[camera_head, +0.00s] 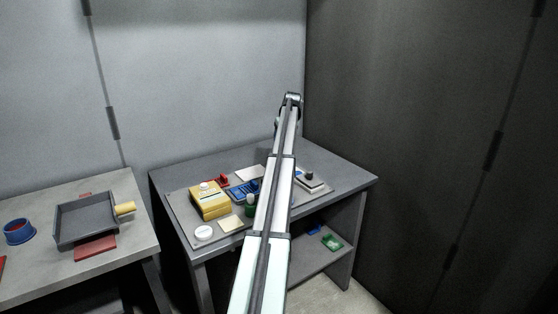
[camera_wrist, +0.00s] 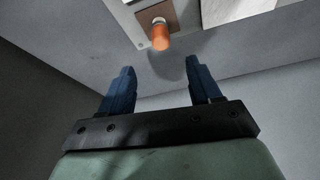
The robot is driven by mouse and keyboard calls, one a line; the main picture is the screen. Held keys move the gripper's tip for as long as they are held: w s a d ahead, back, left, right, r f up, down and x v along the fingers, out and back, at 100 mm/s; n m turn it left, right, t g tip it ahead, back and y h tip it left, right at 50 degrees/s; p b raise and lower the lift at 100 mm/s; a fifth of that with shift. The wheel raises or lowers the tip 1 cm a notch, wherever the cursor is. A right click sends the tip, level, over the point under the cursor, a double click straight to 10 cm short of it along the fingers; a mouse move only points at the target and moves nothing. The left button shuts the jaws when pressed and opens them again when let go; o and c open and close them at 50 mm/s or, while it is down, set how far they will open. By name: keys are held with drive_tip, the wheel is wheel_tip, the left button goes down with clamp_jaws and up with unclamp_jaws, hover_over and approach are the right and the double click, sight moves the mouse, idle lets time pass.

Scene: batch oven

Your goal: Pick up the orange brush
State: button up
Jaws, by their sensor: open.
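An orange cylindrical thing, likely the orange brush (camera_wrist: 160,38), shows at the top middle of the wrist view. It has a pale end and stands out from a brown square patch (camera_wrist: 155,18) on a light board. My gripper (camera_wrist: 160,68) is open and empty, with its two blue fingers spread apart. The orange thing lies beyond the fingertips, in line with the gap between them, and is not touched. In the head view I cannot make out the orange thing or my gripper's fingers; my own arm covers the middle of the table.
The grey table (camera_head: 335,172) carries a board with a yellow box (camera_head: 210,203), a white round piece (camera_head: 204,233), a blue piece (camera_head: 240,192) and a red piece (camera_head: 221,180). A side table at left holds a dark tray (camera_head: 87,222) and a blue cup (camera_head: 19,232). Walls stand close behind.

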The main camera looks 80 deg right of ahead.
drive_tip(key=x, duration=1.3)
drive_tip(key=shift+f, duration=0.2)
drive_tip(key=shift+c, duration=0.3)
drive_tip(key=c, duration=1)
drive_tip(key=shift+r, duration=0.1)
drive_tip(key=shift+c, duration=0.2)
